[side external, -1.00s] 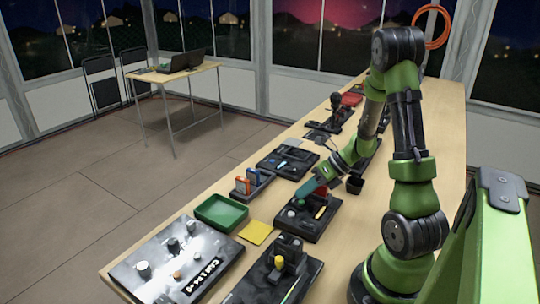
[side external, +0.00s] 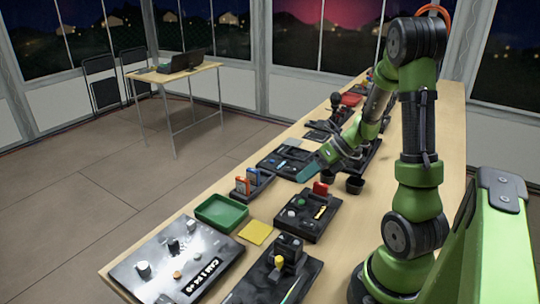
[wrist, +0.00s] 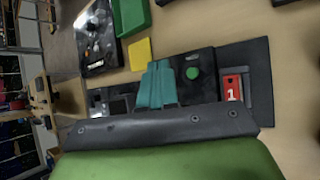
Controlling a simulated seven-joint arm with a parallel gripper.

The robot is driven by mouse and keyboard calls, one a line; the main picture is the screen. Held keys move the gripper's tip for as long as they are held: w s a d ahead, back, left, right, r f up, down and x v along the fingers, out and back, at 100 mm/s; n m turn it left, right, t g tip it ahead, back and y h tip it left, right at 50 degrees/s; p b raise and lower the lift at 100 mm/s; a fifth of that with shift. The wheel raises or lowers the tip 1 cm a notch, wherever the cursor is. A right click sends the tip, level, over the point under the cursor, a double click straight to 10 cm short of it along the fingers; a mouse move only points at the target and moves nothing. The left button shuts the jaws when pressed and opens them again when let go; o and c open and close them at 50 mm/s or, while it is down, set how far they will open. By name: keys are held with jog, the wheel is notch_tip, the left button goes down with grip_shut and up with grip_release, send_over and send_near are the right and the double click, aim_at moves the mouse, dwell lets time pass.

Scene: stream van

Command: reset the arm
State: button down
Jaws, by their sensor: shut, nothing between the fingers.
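My gripper (side external: 307,172) is in the air above the table, just behind the black panel in the side view. Its teal fingers (wrist: 155,85) are together with nothing between them in the wrist view. The black panel (side external: 307,231) carries round knobs, a yellow strip and an upright red piece (side external: 320,188).
A green tray (side external: 221,212), a yellow square (side external: 256,232) and a large switch panel (side external: 178,262) lie towards the front left. A holder with orange and blue pieces (side external: 250,183) stands near the left edge.

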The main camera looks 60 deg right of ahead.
dwell(0.4)
jog(key=shift+s+f+n, duration=0.2)
jog(key=shift+n, duration=0.4)
jog(key=n, duration=0.1)
jog(key=s+a+n+g, duration=0.1)
jog(key=n, duration=0.2)
jog(key=shift+s+a+n+g, duration=0.15)
jog(key=shift+a+n+g, duration=0.15)
jog(key=s+a+r+n+h, duration=0.1)
jog(key=a+r+n, duration=0.6)
jog(key=n, duration=0.7)
jog(key=s+a+r+n+t+h, duration=0.1)
jog(key=s+a+r+n+h, duration=0.1)
jog(key=a+r+n, duration=0.5)
jog(key=a+n, duration=0.4)
jog(key=n, duration=0.3)
jog(key=shift+a+r, duration=0.35)
jog(key=shift+r, duration=0.05)
